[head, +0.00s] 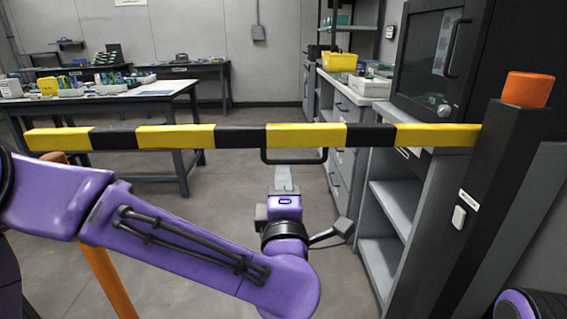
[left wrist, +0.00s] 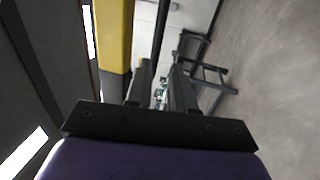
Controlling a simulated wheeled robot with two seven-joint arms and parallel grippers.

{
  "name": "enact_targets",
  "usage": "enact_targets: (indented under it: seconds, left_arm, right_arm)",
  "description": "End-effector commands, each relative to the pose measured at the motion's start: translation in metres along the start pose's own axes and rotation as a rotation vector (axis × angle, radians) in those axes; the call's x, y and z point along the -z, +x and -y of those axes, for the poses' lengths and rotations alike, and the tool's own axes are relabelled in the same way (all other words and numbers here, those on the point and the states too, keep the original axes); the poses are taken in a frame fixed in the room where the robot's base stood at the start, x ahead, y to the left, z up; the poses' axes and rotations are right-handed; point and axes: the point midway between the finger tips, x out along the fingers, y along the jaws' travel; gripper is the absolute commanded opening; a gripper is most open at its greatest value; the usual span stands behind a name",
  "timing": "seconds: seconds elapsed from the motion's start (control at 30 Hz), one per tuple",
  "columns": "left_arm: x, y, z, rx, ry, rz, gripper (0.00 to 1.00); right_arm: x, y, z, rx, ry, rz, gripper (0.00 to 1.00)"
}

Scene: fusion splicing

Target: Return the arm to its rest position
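My left arm is purple and reaches in from the left, low across the head view. Its left gripper (head: 283,172) points away from me, just below the black handle (head: 295,162) under the barrier bar. In the left wrist view the left gripper's two dark fingers (left wrist: 160,88) stand apart with a gap between them and no object clearly held. I cannot tell whether a fingertip touches the handle. Of my right arm only a purple part shows at the bottom right corner of the head view; its gripper is out of view.
A yellow-and-black barrier bar (head: 190,137) spans the way; its yellow part (left wrist: 113,35) is close beside the fingers. A dark post with an orange cap (head: 528,90) stands right. Grey shelves (head: 385,235) stand behind. A workbench (head: 165,92) is back left. Floor beyond is clear.

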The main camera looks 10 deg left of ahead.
Motion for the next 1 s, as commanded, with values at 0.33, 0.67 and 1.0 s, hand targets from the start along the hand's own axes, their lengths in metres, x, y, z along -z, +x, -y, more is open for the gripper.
enact_targets:
  seconds: [0.33, 0.67, 1.0]
  left_arm:
    - [0.0, -0.035, -0.002, -0.004, -0.002, 0.0, 0.23]
    - [-0.021, -0.035, 0.004, 0.0, 0.074, 0.123, 0.23]
    - [0.041, -0.084, 0.285, 0.54, 0.705, 0.478, 0.23]
  right_arm:
    - [0.001, -0.002, 0.0, 0.0, 0.0, 0.0, 0.43]
    - [0.001, -0.002, 0.0, 0.0, 0.0, 0.0, 0.43]
    - [0.001, -0.002, 0.0, 0.0, 0.0, 0.0, 0.43]
